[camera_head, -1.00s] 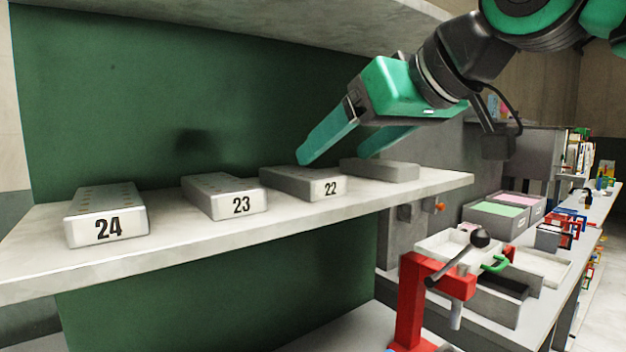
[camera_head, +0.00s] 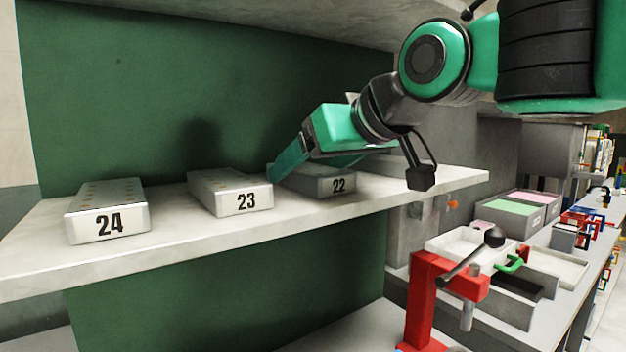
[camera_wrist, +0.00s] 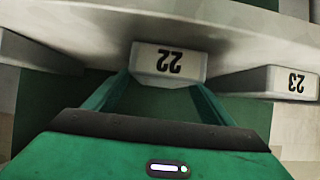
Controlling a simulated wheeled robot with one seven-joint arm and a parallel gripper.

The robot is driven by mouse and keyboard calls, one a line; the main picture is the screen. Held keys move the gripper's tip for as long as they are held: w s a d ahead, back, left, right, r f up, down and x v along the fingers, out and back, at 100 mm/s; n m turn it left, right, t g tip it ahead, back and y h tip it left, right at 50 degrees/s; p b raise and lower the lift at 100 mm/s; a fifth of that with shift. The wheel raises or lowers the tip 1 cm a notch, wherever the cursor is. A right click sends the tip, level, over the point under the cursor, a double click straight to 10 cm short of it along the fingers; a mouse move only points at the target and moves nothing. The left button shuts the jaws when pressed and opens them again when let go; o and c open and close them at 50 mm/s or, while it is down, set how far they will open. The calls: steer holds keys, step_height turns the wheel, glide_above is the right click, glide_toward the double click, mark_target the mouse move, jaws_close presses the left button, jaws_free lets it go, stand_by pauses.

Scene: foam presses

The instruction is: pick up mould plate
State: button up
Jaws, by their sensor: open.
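The mould plate marked 22 (camera_head: 338,186) is a grey block lying flat on the shelf. In the wrist view plate 22 (camera_wrist: 168,64) appears upside down, just ahead of the fingertips. My gripper (camera_head: 303,170) is open and comes down at a slant over plate 22, one green finger near its left side. In the wrist view the fingers of my gripper (camera_wrist: 160,82) stand apart, with the plate's numbered face roughly between and beyond the tips. I see no clear contact. The far finger is mostly hidden in the head view.
Plate 23 (camera_head: 248,201) lies close left of plate 22, and plate 24 (camera_head: 110,223) farther left. Another grey plate (camera_head: 400,166) lies behind my gripper at right. The shelf (camera_head: 180,231) has a green back panel (camera_head: 120,90). A red press (camera_head: 424,310) stands below right.

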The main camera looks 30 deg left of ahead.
steer(key=shift+w+a+f, duration=0.3)
steer(key=shift+a, duration=0.25)
steer(key=shift+c, duration=0.4)
steer(key=c, duration=1.5)
steer(key=shift+r, duration=0.1)
steer(key=shift+c, duration=0.2)
